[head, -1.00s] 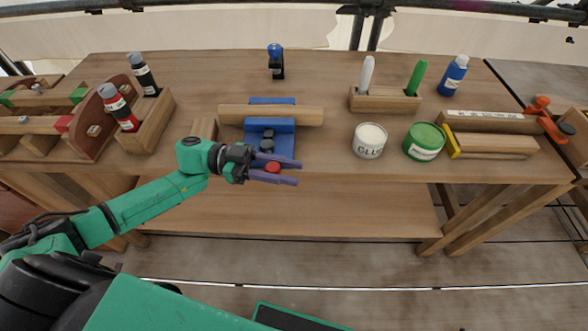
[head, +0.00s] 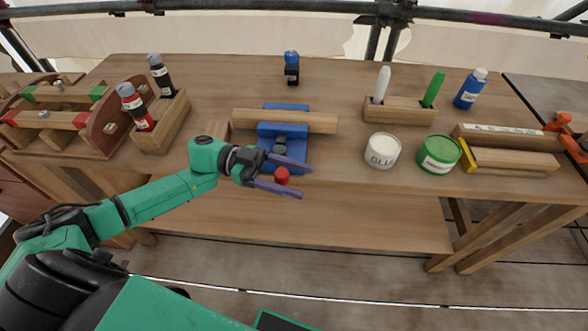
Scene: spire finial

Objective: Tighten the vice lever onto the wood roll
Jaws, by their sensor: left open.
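The blue vice (head: 284,130) stands on the workbench near its front edge, left of the middle. The wood roll (head: 240,119) lies across it, behind the blue front jaw. The vice's lever has a red knob (head: 282,175) at the front, between the purple fingers of my left gripper (head: 284,177). The fingers are spread and point right, one beyond the knob and one nearer to me. I cannot tell whether either finger touches the knob. Part of the lever and vice base is hidden by my gripper. My right gripper is not in view.
A wooden holder with a red bottle (head: 135,106) and a black bottle (head: 161,75) stands left. A glue tub (head: 382,150) and a green tub (head: 438,154) stand right of the vice. A blue-topped bottle (head: 292,68) stands behind it. The bench (head: 340,75) is clear between these.

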